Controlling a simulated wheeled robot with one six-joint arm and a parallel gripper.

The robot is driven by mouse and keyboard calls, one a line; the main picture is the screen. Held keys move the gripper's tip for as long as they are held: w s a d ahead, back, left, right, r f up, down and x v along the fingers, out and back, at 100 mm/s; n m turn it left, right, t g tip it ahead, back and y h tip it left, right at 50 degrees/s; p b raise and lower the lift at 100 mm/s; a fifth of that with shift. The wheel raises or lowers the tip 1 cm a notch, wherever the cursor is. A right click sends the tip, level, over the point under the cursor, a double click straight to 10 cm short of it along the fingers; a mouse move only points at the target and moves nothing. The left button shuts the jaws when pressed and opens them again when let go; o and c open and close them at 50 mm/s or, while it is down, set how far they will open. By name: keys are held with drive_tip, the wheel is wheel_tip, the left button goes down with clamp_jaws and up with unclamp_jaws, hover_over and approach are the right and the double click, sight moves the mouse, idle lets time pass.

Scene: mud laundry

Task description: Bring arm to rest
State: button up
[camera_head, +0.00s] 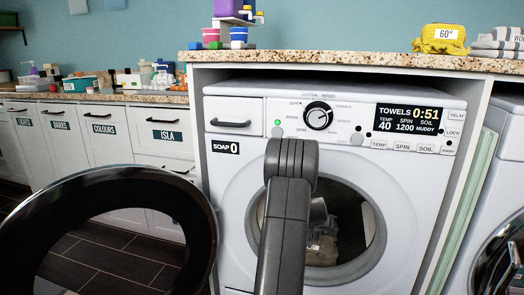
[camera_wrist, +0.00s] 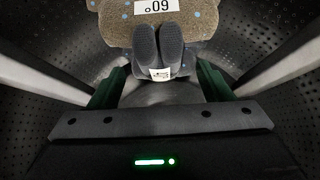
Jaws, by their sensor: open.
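My gripper (camera_wrist: 160,82) is inside the drum of the washing machine (camera_head: 236,190), its two green fingers spread apart. In the wrist view a brown speckled cloth with blue dots (camera_wrist: 115,30) lies in the drum and carries a white label, upside down, that seems to read 60. A pair of dark grey rounded items (camera_wrist: 158,48), perhaps socks, lies over it with a small white tag. They lie between and just beyond the fingertips, with no clear contact. In the head view my grey arm reaches through the round opening and hides part of the drum.
The round machine door (camera_head: 198,215) stands open at the left. The perforated drum wall (camera_wrist: 40,50) surrounds my gripper closely. A speckled counter (camera_head: 330,59) runs above the machine, bearing a yellow folded cloth (camera_head: 440,40) and stacked cups. A second machine (camera_head: 505,190) stands at the right.

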drive_tip(key=b+x, duration=0.1)
drive_tip(key=x, duration=0.4)
drive_tip(key=shift+f, duration=0.25)
drive_tip(key=shift+s+r, duration=0.1)
drive_tip(key=shift+r, duration=0.25)
